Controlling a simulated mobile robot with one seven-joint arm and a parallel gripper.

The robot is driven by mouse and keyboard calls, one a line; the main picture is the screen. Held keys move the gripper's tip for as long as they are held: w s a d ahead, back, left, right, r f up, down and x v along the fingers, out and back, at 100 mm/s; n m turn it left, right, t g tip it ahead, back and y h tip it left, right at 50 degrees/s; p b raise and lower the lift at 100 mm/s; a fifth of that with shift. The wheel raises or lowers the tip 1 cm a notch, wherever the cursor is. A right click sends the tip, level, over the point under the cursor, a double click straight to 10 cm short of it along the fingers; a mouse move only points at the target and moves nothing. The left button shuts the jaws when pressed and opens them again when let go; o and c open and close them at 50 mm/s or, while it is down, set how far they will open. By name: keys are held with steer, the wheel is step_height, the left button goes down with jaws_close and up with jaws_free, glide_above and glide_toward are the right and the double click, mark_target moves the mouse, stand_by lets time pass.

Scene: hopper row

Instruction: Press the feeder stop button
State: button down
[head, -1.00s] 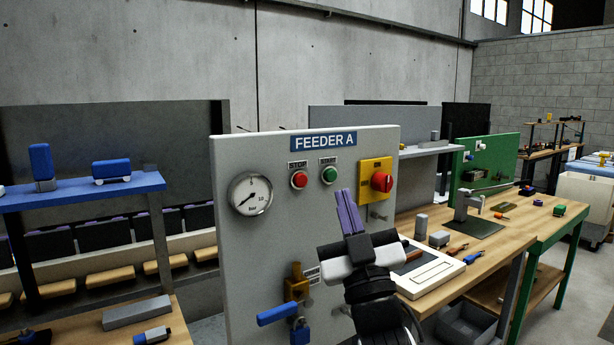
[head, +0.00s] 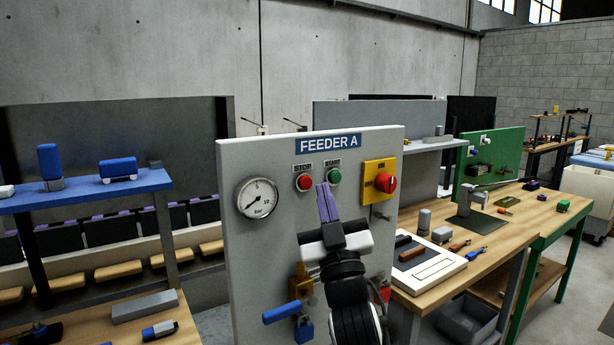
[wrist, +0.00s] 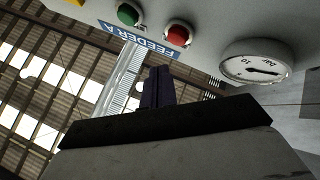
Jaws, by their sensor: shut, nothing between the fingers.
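The grey Feeder A panel (head: 285,250) stands upright in the head view. Its red stop button (head: 304,183) is under the STOP label, with the green start button (head: 334,176) to its right. My gripper (head: 326,186) has its purple fingers shut together and empty, pointing up. In the head view the fingertips are just right of the stop button and below the start button; I cannot tell the gap to the panel. In the wrist view, the red button (wrist: 177,36) and green button (wrist: 129,14) show beyond the gripper fingers (wrist: 157,72), uncovered.
The panel also carries a gauge (head: 257,198), a red knob on a yellow plate (head: 380,180), a blue-handled valve (head: 283,311) and a blue padlock (head: 304,330). A wooden bench (head: 480,245) with tools stands to the right.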

steer(key=shift+w+a, duration=0.6)
steer(key=shift+w, duration=0.25)
stand_by(1.5)
steer(key=shift+w+a, duration=0.25)
steer(key=shift+w, duration=0.1)
steer(key=shift+w+a, duration=0.25)
steer(key=shift+w, duration=0.1)
stand_by(0.6)
stand_by(0.3)
steer(key=shift+s+d+b, duration=0.35)
steer(key=shift+s+d, duration=0.15)
steer(key=shift+s, duration=0.2)
steer(key=shift+s+d+b, duration=0.55)
steer(key=shift+s+d, duration=0.2)
steer(key=shift+s, duration=0.3)
steer(key=shift+s+d+b, duration=0.5)
steer(key=shift+s+d, duration=0.2)
steer(key=shift+s, duration=0.3)
